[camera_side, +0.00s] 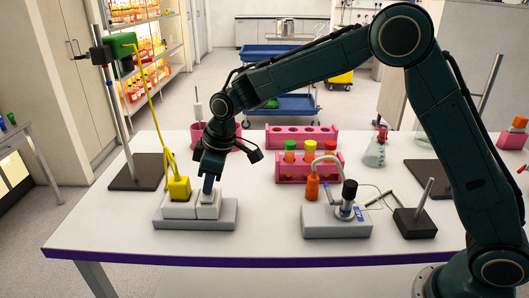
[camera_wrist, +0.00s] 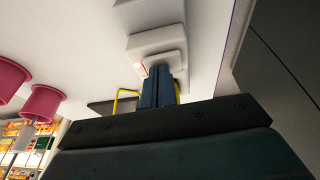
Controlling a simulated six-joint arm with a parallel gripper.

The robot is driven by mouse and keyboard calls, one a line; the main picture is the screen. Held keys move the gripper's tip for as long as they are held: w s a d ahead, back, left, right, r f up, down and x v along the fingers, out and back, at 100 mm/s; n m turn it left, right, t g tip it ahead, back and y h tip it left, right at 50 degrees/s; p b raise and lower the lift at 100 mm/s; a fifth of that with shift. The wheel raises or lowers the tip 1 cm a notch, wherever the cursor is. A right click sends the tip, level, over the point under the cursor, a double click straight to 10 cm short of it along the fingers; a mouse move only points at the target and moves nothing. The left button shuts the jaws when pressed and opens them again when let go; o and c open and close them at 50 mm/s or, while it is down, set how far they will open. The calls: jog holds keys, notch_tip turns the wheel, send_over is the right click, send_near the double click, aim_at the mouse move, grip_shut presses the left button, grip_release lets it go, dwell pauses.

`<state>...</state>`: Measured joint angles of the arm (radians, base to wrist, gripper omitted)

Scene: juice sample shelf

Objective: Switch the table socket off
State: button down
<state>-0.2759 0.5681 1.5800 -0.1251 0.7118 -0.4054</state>
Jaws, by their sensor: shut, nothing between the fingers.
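The table socket (camera_side: 168,219) is a light grey base with two white blocks on it, near the front left of the table. A yellow plug (camera_side: 179,188) with a yellow cord sits on its left block. My gripper (camera_side: 207,191) points down, shut and empty, with its tips at the top of the right block (camera_side: 207,208). I cannot tell whether they touch it. In the wrist view the shut blue fingers (camera_wrist: 157,85) reach the socket (camera_wrist: 155,40). A small reddish light (camera_wrist: 138,66) glows beside the fingertips. The switch itself is hidden or too small to make out.
A grey box (camera_side: 325,221) with a black-topped knob and an orange bottle (camera_side: 312,187) stand to the right. Behind are pink racks (camera_side: 302,134) and a flask (camera_side: 375,153). A stand (camera_side: 135,172) at the left carries a green device (camera_side: 122,45) with the yellow cord.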

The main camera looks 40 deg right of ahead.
jog(key=shift+s+a, duration=0.25)
jog(key=shift+r, duration=0.2)
jog(key=shift+r, duration=0.5)
jog(key=a+v, duration=0.1)
jog(key=v, duration=1.1)
jog(key=shift+r, duration=0.4)
jog(key=shift+w+d, duration=0.1)
jog(key=shift+w+d+r, duration=0.15)
jog(key=shift+w+d, duration=0.25)
jog(key=shift+w, duration=0.1)
